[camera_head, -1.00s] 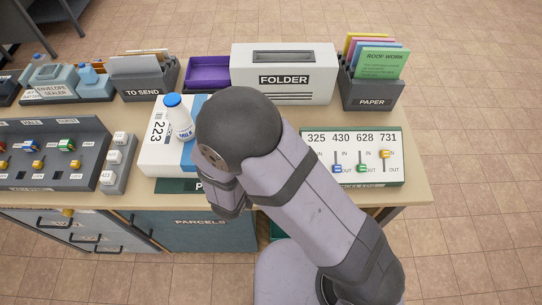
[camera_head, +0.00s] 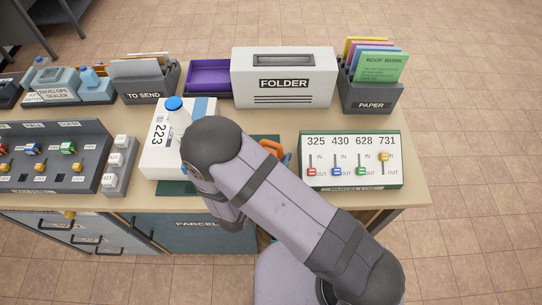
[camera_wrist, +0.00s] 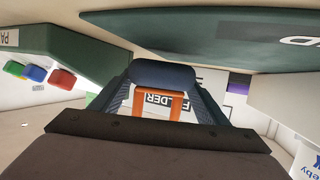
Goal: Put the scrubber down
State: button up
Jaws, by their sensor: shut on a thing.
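The scrubber shows as an orange handle in the wrist view (camera_wrist: 160,101), between the dark fingers of my gripper (camera_wrist: 163,78). A dark blue block is at the front; I cannot tell how much of it is scrubber. In the head view a piece of the scrubber's orange handle (camera_head: 271,147) peeks out to the right of my arm, over the dark green mat (camera_head: 265,138). My gripper is shut on the scrubber, low near the mat. My arm hides most of both in the head view, and I cannot tell whether the scrubber touches the mat.
The parcel log board (camera_head: 350,173) is at right. The folder box (camera_head: 283,97) and paper holder (camera_head: 368,96) stand behind. Bare tabletop lies between.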

jog(key=shift+f, duration=0.6)
jog(key=shift+f, duration=0.15)
jog(key=o, duration=1.2)
jog(key=b+v, duration=0.3)
jog(key=v, duration=0.9)
